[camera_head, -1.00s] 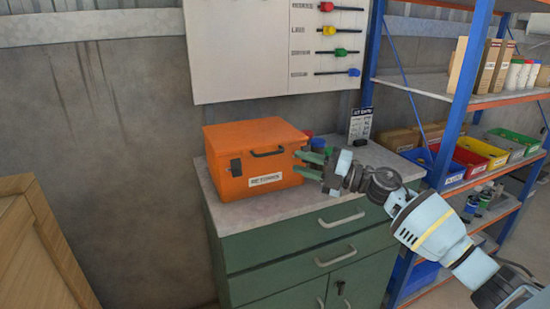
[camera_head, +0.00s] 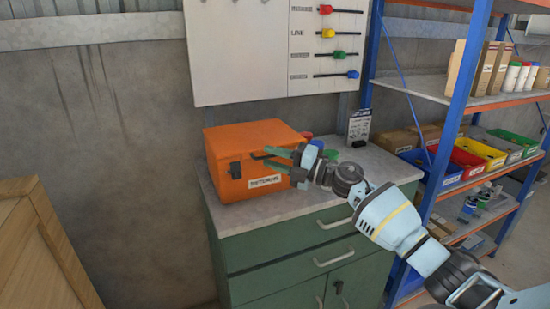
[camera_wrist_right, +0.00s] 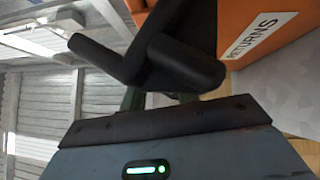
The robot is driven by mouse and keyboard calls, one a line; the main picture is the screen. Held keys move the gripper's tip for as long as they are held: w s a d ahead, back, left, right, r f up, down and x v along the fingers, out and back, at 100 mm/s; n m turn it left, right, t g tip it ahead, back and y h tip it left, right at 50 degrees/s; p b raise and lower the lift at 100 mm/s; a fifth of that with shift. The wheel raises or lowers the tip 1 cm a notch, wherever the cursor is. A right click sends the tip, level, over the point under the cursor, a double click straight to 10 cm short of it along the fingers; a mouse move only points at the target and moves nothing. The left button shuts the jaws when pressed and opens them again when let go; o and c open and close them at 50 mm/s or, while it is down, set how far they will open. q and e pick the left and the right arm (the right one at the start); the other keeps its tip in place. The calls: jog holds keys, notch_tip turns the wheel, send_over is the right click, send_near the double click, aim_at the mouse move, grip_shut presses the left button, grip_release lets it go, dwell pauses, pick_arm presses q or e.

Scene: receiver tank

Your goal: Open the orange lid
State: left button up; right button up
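The orange box with its lid (camera_head: 252,132) sits closed on the cabinet top. A black handle (camera_head: 256,156) is on its front, partly hidden by my fingers, and a white label is below. My right gripper (camera_head: 268,156) is in front of the box at the handle, its green fingers spread apart. In the right wrist view a black bar, which looks like the handle (camera_wrist_right: 150,60), crosses close before the gripper, with the orange box (camera_wrist_right: 238,12) and its RETURNS label at upper right. I cannot tell whether the fingers touch the handle. My left gripper is not in view.
The green cabinet (camera_head: 245,251) has a grey top with free room right of the box. A small sign (camera_head: 359,126) stands at the back right. A shelf rack (camera_head: 462,90) with colored bins is at right. A wooden crate (camera_head: 40,250) is at lower left.

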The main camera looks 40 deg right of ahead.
grip_shut()
jog(key=shift+r, duration=0.1)
dwell(0.3)
